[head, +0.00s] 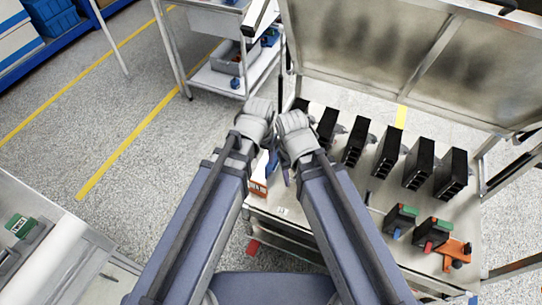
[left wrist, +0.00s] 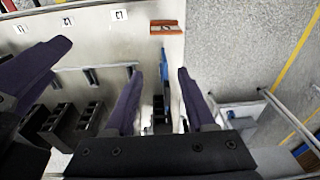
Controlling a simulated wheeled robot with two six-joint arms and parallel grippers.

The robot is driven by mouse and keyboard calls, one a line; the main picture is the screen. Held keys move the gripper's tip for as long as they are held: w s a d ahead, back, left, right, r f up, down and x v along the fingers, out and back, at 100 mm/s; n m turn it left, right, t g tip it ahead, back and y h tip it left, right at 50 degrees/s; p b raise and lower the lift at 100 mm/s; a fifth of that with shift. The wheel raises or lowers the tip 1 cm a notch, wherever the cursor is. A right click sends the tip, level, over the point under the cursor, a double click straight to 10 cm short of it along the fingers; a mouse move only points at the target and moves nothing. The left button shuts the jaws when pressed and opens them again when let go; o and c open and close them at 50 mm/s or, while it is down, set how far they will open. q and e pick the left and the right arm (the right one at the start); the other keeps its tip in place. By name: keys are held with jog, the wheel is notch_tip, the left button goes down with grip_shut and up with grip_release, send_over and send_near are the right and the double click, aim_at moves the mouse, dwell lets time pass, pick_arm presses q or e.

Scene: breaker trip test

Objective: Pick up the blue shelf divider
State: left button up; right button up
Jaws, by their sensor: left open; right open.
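The blue divider shows as a thin blue strip (left wrist: 164,68) at the panel's edge in the left wrist view, upright and edge-on. It lies between the two spread fingers of my left gripper (left wrist: 160,78), with gaps on both sides. In the head view a small blue piece (head: 272,162) shows between my forearms. My left gripper (head: 257,112) and right gripper (head: 295,124) are side by side there, their fingertips hidden. Both are open. A dark purple finger (left wrist: 42,66), seemingly of my right gripper, shows at left in the wrist view.
Several black breakers (head: 420,164) stand in a row on the bench at right. Red and green-topped blocks (head: 402,220) and an orange clamp (head: 453,252) lie nearer. An orange-red piece (left wrist: 166,27) sits by the bench edge. A cart (head: 215,75) stands behind; the floor at left is clear.

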pick_arm(q)
jog(key=w+f+b, duration=0.1)
jog(key=w, duration=0.2)
jog(key=w+d+f+t+h+b, duration=0.1)
jog(key=w+f+b, duration=0.1)
jog(key=w, duration=0.1)
jog(key=w+d+f+t+b, duration=0.1)
jog(key=w+f, duration=0.1)
jog(key=w, duration=0.1)
jog(key=shift+w+f+b, duration=0.2)
jog(key=shift+w+b, duration=0.15)
jog(key=shift+w, duration=0.05)
jog(key=shift+w+d+r+t+h, duration=0.1)
jog(key=shift+w+t+h, duration=0.15)
jog(key=shift+t+h, duration=0.05)
jog(key=shift+b+x, duration=1.15)
jog(key=shift+x, duration=0.15)
pick_arm(e)
notch_tip(320, 180, down, 9)
jog(key=shift+s+f, duration=0.1)
pick_arm(q)
jog(key=b+x, duration=0.5)
jog(key=shift+d, duration=0.15)
pick_arm(e)
notch_tip(320, 180, down, 4)
jog(key=shift+f, duration=0.25)
pick_arm(q)
grip_shut()
